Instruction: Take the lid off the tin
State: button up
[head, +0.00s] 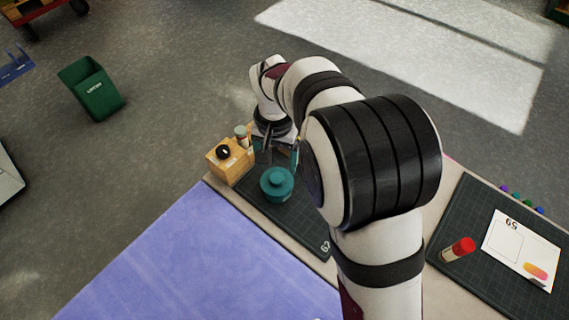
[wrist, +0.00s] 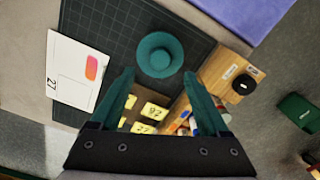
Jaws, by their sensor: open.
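The teal round tin (head: 277,184) stands on a dark cutting mat (head: 300,229). Its lid (wrist: 161,54) has a raised round knob in the middle and sits on the tin. My gripper (wrist: 159,74) is open and empty, with its two teal fingers spread in the wrist view. The tin appears just beyond the fingertips there, and no contact shows. In the head view my arm covers part of the table, and the fingertips are hard to make out behind the tin.
A wooden box (head: 229,160) with a black round item stands beside the tin. Yellow numbered cards (wrist: 150,111) and small bottles (wrist: 190,122) lie between the fingers' view. A white card (wrist: 77,68) lies on the mat. A red-capped glue stick (head: 458,250) is at right.

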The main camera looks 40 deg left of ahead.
aim_at(277, 178)
notch_tip(277, 178, down, 6)
jog(key=shift+s+r, duration=0.1)
grip_shut()
dwell(0.4)
